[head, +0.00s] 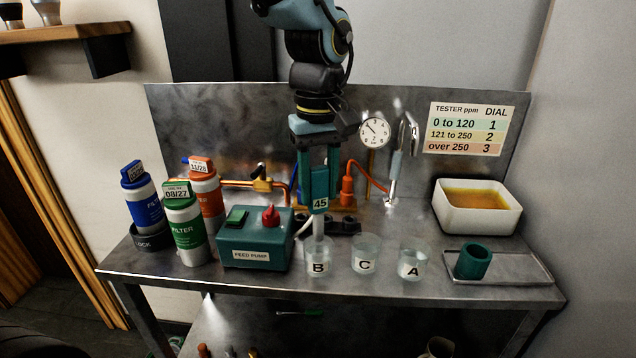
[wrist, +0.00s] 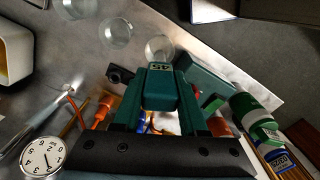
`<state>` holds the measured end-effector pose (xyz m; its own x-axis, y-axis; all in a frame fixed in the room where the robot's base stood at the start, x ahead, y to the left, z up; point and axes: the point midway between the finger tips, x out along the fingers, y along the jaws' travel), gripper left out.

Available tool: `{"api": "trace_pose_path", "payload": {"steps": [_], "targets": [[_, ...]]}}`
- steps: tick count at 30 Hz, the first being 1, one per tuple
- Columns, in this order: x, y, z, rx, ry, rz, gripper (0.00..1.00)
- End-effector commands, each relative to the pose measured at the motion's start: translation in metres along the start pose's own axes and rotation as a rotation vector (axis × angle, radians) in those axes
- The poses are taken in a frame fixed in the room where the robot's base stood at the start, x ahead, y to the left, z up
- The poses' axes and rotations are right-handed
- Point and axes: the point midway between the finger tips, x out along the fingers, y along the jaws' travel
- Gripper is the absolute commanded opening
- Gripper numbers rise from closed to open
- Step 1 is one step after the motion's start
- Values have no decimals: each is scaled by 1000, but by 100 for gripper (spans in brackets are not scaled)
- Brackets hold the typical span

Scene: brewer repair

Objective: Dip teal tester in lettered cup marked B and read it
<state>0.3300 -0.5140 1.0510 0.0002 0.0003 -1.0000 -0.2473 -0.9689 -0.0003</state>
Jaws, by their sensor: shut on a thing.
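My gripper (head: 319,180) is shut on the teal tester (head: 319,190), which is upright with its display reading 45. The tester's pale probe (head: 318,224) points down into the cup marked B (head: 318,262); how deep it sits is hard to tell. In the wrist view the tester (wrist: 159,88) is between the fingers, with the rim of a clear cup (wrist: 159,47) just beyond it. Cups C (head: 366,254) and A (head: 412,262) stand to the right of B. A wall chart (head: 467,130) lists 0 to 120 as dial 1, 121 to 250 as 2, over 250 as 3.
A teal feed pump box (head: 255,240) with a green switch and red knob stands left of cup B. Filter bottles (head: 184,225) are farther left. A teal holder (head: 473,261) on a tray and a white tub (head: 477,215) of amber liquid are at right. A gauge (head: 374,132) is behind.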

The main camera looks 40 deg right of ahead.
Motion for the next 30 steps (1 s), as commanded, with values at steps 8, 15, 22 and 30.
{"api": "trace_pose_path", "payload": {"steps": [8, 15, 22, 30], "targets": [[24, 0, 0, 0, 0, 0, 0], [43, 0, 0, 0, -1, 0, 0], [55, 0, 0, 0, -1, 0, 0], [57, 0, 0, 0, 0, 0, 0]]}}
